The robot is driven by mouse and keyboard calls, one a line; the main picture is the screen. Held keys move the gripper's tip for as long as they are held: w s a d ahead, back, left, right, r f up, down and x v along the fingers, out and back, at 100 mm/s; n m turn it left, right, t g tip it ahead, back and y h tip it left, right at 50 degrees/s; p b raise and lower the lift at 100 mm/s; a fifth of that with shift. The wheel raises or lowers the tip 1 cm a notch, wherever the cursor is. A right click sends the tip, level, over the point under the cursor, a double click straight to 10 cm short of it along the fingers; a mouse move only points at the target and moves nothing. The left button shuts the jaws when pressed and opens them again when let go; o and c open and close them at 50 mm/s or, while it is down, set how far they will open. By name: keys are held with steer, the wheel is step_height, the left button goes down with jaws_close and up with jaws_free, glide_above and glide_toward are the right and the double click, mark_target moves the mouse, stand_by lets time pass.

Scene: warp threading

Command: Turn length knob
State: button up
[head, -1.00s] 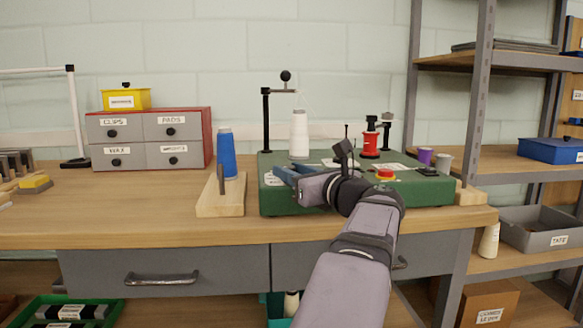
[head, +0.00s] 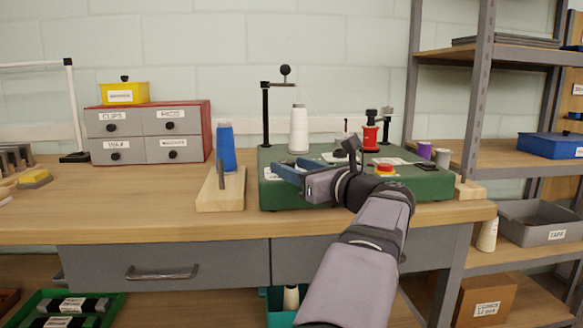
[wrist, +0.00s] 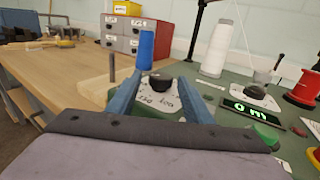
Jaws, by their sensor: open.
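The black length knob (wrist: 158,82) stands on a white dial plate (wrist: 158,102) with printed numbers, on the green winding machine (head: 432,186). My gripper (wrist: 158,86) has its blue fingers open, one on each side of the knob in the wrist view; I cannot tell whether they touch it. In the head view my gripper (head: 286,172) is over the machine's front left part, and the knob is hidden there. A lit green display (wrist: 243,109) on the machine reads 0 m.
A white thread cone (head: 299,132) stands behind the gripper, and a blue cone (head: 226,148) on a wooden stand (head: 219,198) is to its left. A red spool (head: 370,136) and a red button (head: 386,168) are to the right. Open bench (head: 120,205) lies left.

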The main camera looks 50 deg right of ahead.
steer(key=v, duration=0.7)
steer(key=shift+r, duration=0.15)
